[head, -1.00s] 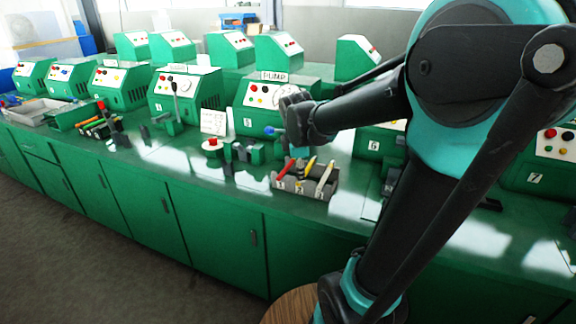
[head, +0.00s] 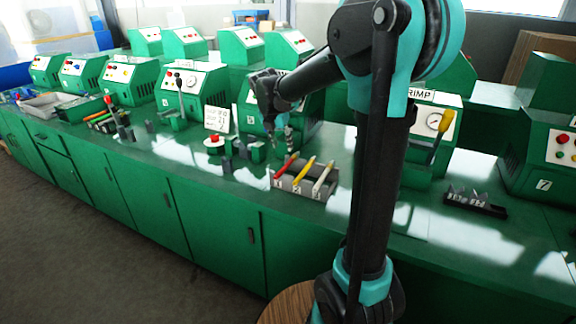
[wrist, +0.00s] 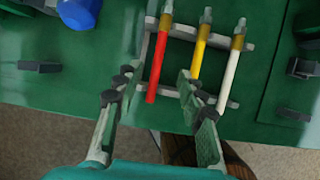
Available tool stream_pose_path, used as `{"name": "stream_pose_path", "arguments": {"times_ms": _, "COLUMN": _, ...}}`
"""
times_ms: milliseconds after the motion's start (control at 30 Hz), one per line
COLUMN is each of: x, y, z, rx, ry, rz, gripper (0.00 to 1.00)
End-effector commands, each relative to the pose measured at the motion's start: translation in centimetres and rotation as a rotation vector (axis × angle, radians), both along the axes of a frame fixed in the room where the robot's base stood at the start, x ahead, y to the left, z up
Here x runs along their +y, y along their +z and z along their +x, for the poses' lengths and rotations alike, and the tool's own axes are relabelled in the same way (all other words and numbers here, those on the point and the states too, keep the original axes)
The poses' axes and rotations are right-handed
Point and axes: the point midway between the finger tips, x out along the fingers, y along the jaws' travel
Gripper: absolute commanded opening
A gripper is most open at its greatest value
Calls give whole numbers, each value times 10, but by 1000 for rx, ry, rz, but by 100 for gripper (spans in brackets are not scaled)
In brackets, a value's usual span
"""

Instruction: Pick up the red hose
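The red hose (head: 286,166) lies in a grey rack (head: 310,193) on the green bench, left of a yellow hose (head: 304,171) and a white hose (head: 323,177). In the wrist view the red hose (wrist: 157,65) has a metal end at its far tip and rests across the rack's bars (wrist: 184,32). My gripper (wrist: 152,85) is open and empty. Its two fingers appear either side of the red hose's near end, the right one over the yellow hose's near end. In the head view my gripper (head: 283,145) points down just behind the rack. The height gap is unclear.
A blue knob (wrist: 80,12) is left of the rack. A CRIMP machine (head: 432,130) with a yellow lever stands to the right. A dark numbered holder (head: 475,202) lies farther right. Small green fixtures (head: 250,152) stand left of the rack. Bench front is clear.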

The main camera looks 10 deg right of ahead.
Motion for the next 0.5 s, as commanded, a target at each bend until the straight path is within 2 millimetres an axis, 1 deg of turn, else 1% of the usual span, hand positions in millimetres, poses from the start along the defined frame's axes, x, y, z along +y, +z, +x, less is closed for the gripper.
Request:
{"name": "stream_pose_path", "arguments": {"times_ms": 33, "x": -3, "y": -10, "z": 4, "rx": 0, "ry": -2, "rz": 1, "gripper": 40}}
{"name": "stream_pose_path", "arguments": {"times_ms": 100, "x": -6, "y": -22, "z": 8, "rx": -1, "ry": -3, "rz": 1, "gripper": 40}}
{"name": "stream_pose_path", "arguments": {"times_ms": 200, "x": -9, "y": -36, "z": 12, "rx": -1, "ry": -3, "rz": 1, "gripper": 40}}
{"name": "stream_pose_path", "arguments": {"times_ms": 500, "x": -13, "y": -56, "z": 18, "rx": 0, "ry": -2, "rz": 1, "gripper": 40}}
